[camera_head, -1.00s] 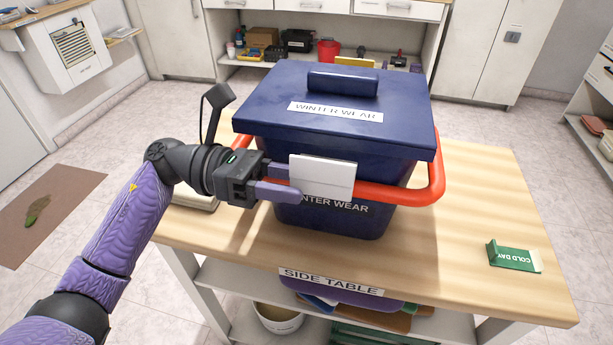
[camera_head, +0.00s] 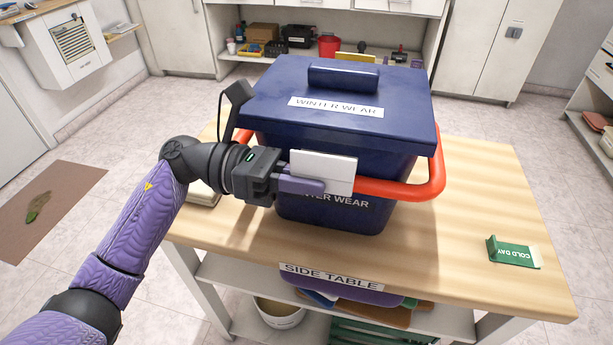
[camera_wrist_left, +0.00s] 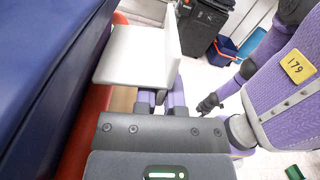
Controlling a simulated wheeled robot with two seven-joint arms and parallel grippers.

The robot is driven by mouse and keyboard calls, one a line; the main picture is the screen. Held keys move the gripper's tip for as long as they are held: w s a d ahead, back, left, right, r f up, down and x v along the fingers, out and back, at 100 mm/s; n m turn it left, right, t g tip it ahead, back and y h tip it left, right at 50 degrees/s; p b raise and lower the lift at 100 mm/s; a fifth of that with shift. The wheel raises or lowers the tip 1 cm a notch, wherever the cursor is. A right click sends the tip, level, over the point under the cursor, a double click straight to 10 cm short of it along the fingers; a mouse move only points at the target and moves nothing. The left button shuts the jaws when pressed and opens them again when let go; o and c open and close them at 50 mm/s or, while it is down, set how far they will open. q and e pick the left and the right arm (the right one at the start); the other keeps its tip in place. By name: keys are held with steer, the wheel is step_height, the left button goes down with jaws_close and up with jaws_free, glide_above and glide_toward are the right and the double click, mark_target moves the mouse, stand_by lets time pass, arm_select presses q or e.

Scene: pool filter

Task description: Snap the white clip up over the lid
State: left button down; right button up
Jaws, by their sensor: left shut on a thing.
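The dark blue box (camera_head: 345,218) labelled WINTER WEAR stands on the wooden side table. Its blue lid (camera_head: 270,95) lies on top. The white clip (camera_head: 330,172) is at the front of the box, below the lid's front edge and in front of the red handle (camera_head: 400,190). My left gripper (camera_head: 303,184) comes from the left and is shut on the clip. In the left wrist view the clip (camera_wrist_left: 135,55) is a bent white plate beside the blue wall, partly beyond the fingers. Whether the clip touches the lid edge is unclear.
A pale object (camera_head: 201,193) sits behind my left arm. The table's front and right are mostly clear. Cabinets stand behind.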

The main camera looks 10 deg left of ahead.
arm_select(q)
steer(key=shift+r, duration=0.1)
arm_select(e)
steer(key=shift+r, duration=0.1)
arm_select(q)
steer(key=r+n+p, duration=0.1)
steer(key=n, duration=0.1)
steer(key=n+p, duration=0.1)
steer(key=p, duration=0.1)
steer(key=shift+r+n, duration=0.4)
steer(key=shift+w+r+n+p, duration=0.15)
steer(key=shift+r+n+p, duration=0.2)
steer(key=shift+n+p, duration=0.65)
steer(key=shift+n, duration=0.6)
arm_select(e)
steer(key=shift+t, duration=0.3)
steer(key=r, duration=0.2)
steer(key=w+r, duration=0.1)
steer(key=r, duration=0.1)
steer(key=shift+d+r, duration=0.1)
steer(key=shift+r, duration=0.25)
arm_select(q)
steer(key=shift+w, duration=0.1)
arm_select(e)
steer(key=shift+w, duration=0.35)
arm_select(q)
steer(key=c, duration=0.7)
jaws_free()
arm_select(e)
steer(key=shift+a, duration=0.35)
